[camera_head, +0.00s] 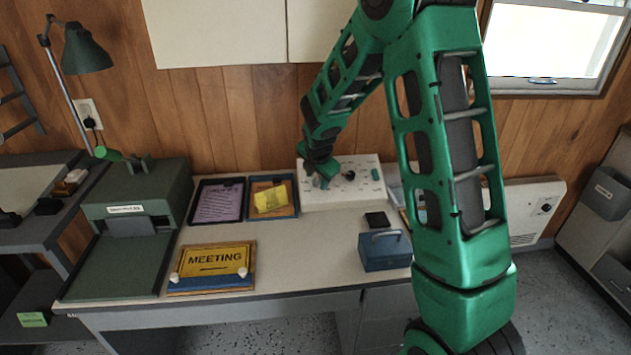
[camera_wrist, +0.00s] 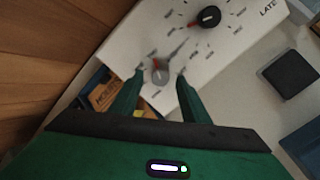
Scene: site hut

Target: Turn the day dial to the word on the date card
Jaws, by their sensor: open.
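A white panel box (camera_head: 345,199) stands at the back of the desk. In the wrist view the panel (camera_wrist: 225,48) carries a grey dial (camera_wrist: 158,72) with a red pointer mark and a black dial (camera_wrist: 208,17), each ringed by small words too blurred to read. My gripper (camera_head: 321,180) is over the left part of the panel. In the wrist view my gripper (camera_wrist: 161,75) is open, its fingers on either side of the grey dial; I cannot tell whether they touch it. I cannot tell which card is the date card; a yellow note (camera_head: 270,199) lies in a tray.
A purple sheet (camera_head: 218,202) lies in another tray. A yellow MEETING board (camera_head: 212,262) is at the desk's front. A green machine (camera_head: 135,195) stands left, a blue box (camera_head: 384,251) and a dark block (camera_head: 377,219) right. The desk middle is clear.

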